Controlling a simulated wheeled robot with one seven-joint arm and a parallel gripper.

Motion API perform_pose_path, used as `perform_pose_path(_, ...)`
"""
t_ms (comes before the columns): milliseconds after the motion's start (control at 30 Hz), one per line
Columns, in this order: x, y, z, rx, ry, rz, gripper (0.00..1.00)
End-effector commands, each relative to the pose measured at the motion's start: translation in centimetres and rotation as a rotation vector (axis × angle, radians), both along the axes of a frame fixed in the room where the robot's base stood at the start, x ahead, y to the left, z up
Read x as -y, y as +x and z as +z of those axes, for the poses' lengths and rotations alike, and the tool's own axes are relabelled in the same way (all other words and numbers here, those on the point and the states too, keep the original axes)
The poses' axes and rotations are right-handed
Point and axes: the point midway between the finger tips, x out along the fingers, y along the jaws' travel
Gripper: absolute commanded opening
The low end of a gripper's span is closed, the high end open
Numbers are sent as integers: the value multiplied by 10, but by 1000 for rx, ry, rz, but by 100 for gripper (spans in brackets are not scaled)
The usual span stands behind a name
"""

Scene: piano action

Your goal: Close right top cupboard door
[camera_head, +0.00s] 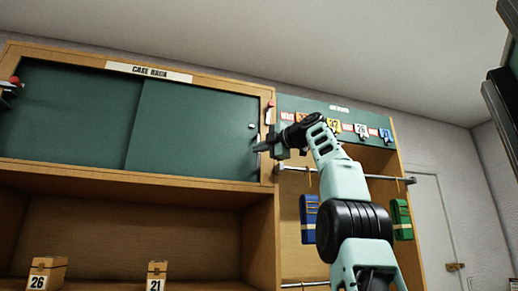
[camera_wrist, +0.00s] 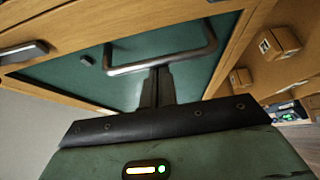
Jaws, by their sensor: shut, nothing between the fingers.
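The top cupboard, labelled "CASE BACK", has two green door panels in a wooden frame. The right door (camera_head: 195,130) spans from mid-cupboard to close by the right frame post; it also shows in the wrist view (camera_wrist: 120,82). The left panel (camera_head: 72,108) is beside it. A metal bar handle (camera_wrist: 165,58) is on the green panel in the wrist view. My gripper (camera_head: 260,146) is at the right end of the right door, fingers shut and empty. In the wrist view, its fingertips (camera_wrist: 157,70) are right at the bar; I cannot tell whether they touch it.
Below is an open shelf with wooden boxes marked 26 (camera_head: 47,275) and 21 (camera_head: 156,276). Right of the cupboard, a board with numbered tags (camera_head: 335,125) stands above a metal rail (camera_head: 380,177). Blue (camera_head: 309,218) and green (camera_head: 401,219) items hang there.

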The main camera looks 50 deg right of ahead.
Motion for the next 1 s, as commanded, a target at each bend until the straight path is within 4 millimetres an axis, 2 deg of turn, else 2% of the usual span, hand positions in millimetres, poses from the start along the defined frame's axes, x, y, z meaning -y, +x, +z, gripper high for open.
perform_pose_path(167,-2,2,-1,0,-1,-7,0)
perform_pose_path(467,-40,20,-2,0,-3,-1,0)
perform_pose_path(1000,-43,-65,-2,1,-2,-6,0)
